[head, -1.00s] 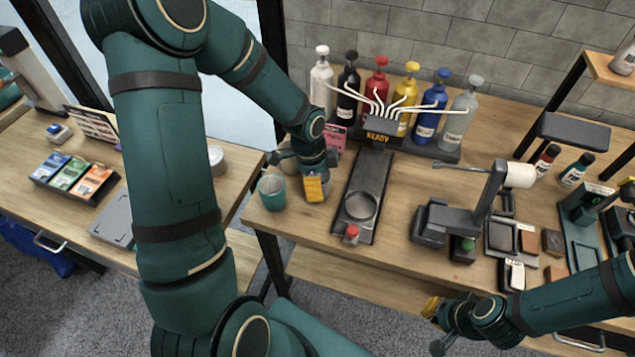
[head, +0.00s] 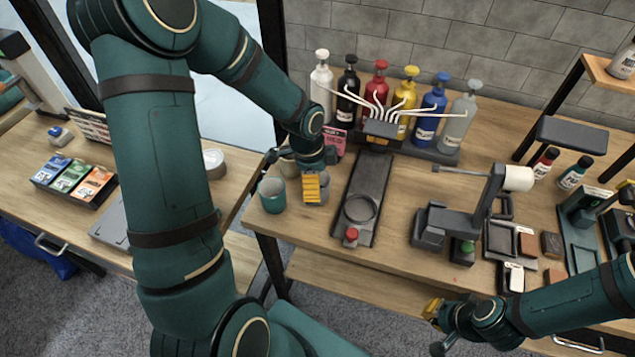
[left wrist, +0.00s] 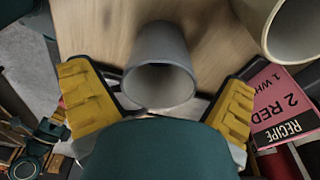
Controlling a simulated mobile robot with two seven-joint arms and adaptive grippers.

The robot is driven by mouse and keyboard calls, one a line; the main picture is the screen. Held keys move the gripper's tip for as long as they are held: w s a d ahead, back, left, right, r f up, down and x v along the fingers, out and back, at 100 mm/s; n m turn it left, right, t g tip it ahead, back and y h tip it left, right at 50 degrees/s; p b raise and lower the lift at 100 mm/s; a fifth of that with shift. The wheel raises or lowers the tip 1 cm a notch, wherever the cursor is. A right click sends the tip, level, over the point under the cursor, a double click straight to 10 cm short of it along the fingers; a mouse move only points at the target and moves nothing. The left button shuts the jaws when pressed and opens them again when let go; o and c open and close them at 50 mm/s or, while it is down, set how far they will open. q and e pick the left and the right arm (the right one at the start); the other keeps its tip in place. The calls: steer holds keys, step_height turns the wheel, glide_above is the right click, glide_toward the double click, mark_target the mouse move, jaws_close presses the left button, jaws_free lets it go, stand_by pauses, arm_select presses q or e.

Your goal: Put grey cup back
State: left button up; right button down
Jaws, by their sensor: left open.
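The grey cup (left wrist: 160,62) stands on the wooden table, between the two spread yellow fingers of my left gripper (left wrist: 157,95) in the left wrist view. The fingers look apart from its wall. In the head view my left gripper (head: 312,186) is at the table's left end, and a yellow finger hides most of the grey cup (head: 324,188). A teal cup (head: 272,195) stands just left of it. A beige cup (head: 288,163) is partly hidden behind the gripper. My right gripper (head: 433,309) is low in front of the table; its opening is unclear.
A dark tray with a round ring (head: 361,208) lies right of the gripper. Several pump bottles (head: 405,92) stand at the back on a dispenser. A pink recipe card (left wrist: 283,105) is close to the gripper's right finger. The table's left edge is near the teal cup.

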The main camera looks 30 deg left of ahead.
arm_select(q)
step_height(320, 180, up, 10)
steer(key=a+p, duration=0.1)
steer(key=p, duration=0.1)
steer(key=shift+s, duration=0.35)
arm_select(e)
steer(key=shift+w+d+r, duration=0.1)
steer(key=shift+w+r, duration=0.1)
steer(key=shift+r, duration=0.4)
steer(key=shift+w+r, duration=0.2)
steer(key=shift+r, duration=0.35)
arm_select(q)
steer(key=shift+a, duration=0.1)
